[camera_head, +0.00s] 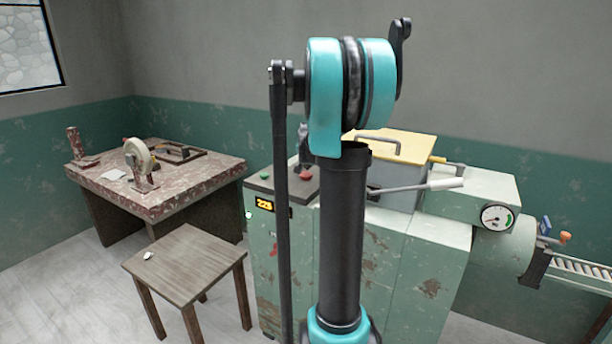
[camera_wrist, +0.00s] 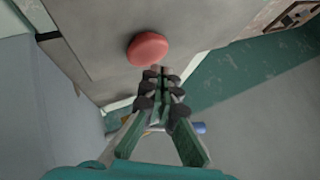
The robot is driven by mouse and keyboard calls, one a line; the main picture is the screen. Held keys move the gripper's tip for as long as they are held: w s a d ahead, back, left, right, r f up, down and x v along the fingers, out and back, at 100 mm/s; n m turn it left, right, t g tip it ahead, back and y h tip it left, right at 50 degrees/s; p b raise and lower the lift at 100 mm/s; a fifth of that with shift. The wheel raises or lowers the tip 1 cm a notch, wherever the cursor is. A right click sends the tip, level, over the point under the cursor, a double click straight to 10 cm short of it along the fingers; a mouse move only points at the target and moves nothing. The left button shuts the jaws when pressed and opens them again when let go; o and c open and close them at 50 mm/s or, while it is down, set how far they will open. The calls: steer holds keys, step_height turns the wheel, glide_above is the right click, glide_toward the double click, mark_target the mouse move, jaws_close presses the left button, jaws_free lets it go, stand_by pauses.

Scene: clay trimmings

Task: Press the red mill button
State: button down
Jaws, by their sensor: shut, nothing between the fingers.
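The red mill button (camera_head: 306,176) is a small round red cap on the dark top panel of the pale green machine (camera_head: 400,262), left of my arm. In the wrist view the red button (camera_wrist: 148,49) is a smooth dome on a grey-brown panel (camera_wrist: 100,62). My gripper (camera_wrist: 160,72) is shut and empty, its fingertips together just below the button in the picture. A small gap shows between tips and button, but their height above the panel is unclear. In the head view my arm hides most of the gripper.
A yellow lid (camera_head: 402,146) and a white-handled lever (camera_head: 445,184) stand right of my arm. A wooden stool (camera_head: 190,262) and a worn table (camera_head: 165,195) stand left.

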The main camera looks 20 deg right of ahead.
steer(key=shift+f, duration=0.2)
steer(key=shift+f, duration=0.2)
steer(key=shift+f, duration=0.4)
stand_by(1.0)
steer(key=shift+r, duration=0.8)
steer(key=shift+r, duration=2.55)
